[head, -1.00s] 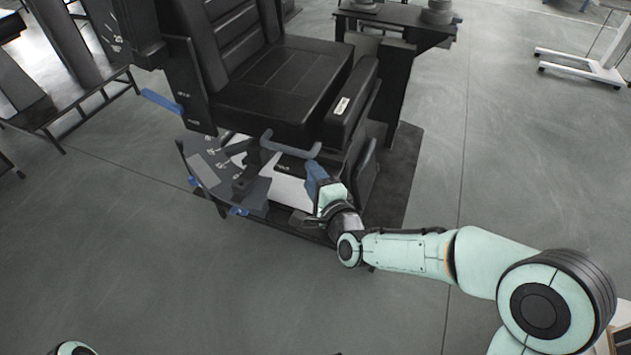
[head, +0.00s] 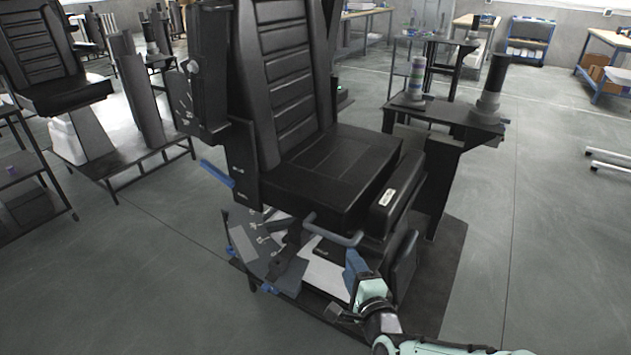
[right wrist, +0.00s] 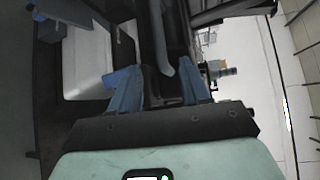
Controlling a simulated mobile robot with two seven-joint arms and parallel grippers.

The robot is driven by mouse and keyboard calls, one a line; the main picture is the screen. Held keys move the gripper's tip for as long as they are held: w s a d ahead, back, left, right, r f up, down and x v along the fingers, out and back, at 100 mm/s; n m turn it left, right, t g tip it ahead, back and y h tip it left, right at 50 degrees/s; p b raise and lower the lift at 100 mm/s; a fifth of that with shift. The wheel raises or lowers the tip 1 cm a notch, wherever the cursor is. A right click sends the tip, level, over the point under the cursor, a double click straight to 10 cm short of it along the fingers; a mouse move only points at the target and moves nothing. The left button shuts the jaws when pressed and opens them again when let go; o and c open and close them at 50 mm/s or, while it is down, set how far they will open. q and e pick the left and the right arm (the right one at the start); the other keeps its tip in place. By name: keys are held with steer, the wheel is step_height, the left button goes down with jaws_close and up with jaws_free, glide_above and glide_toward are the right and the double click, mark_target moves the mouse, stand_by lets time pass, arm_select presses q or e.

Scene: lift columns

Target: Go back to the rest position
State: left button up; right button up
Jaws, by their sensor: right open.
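My right gripper (head: 352,268) is at the lower middle of the head view, in front of the black seat's base. Its two blue fingers stand apart in the right wrist view (right wrist: 160,85), with no object held between them. A grey-blue bar handle (head: 332,232) under the seat front is just above and left of the gripper in the head view. In the right wrist view a dark bar lies beyond the fingers; contact cannot be told. My left gripper does not show.
The black seat (head: 335,165) stands on a dark base plate (head: 440,275). A black stand (head: 445,118) with cylinders is at its right. Another seat (head: 62,90) is at the far left. Open grey floor (head: 120,285) lies at the lower left and at the right.

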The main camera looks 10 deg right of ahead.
steer(key=s+f+n+g+p, duration=0.7)
steer(key=s+f+g+p, duration=0.2)
steer(key=s+f+p, duration=0.6)
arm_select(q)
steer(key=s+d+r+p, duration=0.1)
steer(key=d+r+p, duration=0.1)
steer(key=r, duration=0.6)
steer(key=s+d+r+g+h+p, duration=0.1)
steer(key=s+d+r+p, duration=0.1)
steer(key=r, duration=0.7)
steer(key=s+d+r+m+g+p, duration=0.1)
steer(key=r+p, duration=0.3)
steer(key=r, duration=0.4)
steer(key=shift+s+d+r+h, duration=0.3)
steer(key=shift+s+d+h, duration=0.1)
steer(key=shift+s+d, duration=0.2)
arm_select(e)
steer(key=s+a+f+n+g, duration=0.1)
steer(key=s+n+g, duration=0.1)
steer(key=s, duration=0.5)
steer(key=s+a+f+n+g+y, duration=0.1)
steer(key=s+f+n+g, duration=0.1)
steer(key=s, duration=0.6)
steer(key=s+a+f+n+g, duration=0.1)
steer(key=s+n+g, duration=0.2)
steer(key=s, duration=0.4)
steer(key=shift+s+a+f+n+g+y, duration=0.3)
steer(key=shift+g+y, duration=0.1)
steer(key=shift+g, duration=0.3)
